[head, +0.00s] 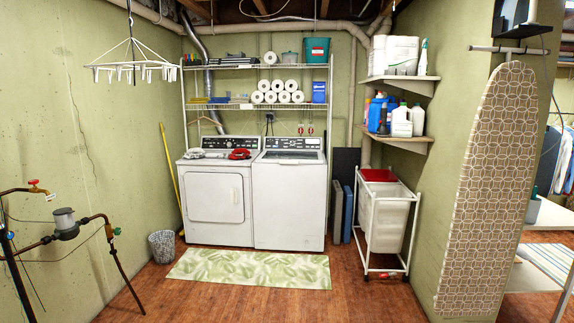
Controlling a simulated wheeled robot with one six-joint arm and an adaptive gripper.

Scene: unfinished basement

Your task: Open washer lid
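The white top-loading washer (289,203) stands against the back wall, to the right of the white front-door dryer (217,203). The washer's lid (290,157) lies flat on top and looks shut, with the dark control panel (293,143) behind it. Nothing shows on the lid. The lid's edges are too small to make out clearly. My gripper is not in this view, so its state and its place relative to the lid do not show.
A green leaf-pattern rug (250,270) lies before the machines. A white hamper cart (386,222) stands at right, near an upright ironing board (487,190). Pipes with valves (66,225) jut out at left. A waste basket (162,246) stands beside the dryer. The middle floor is clear.

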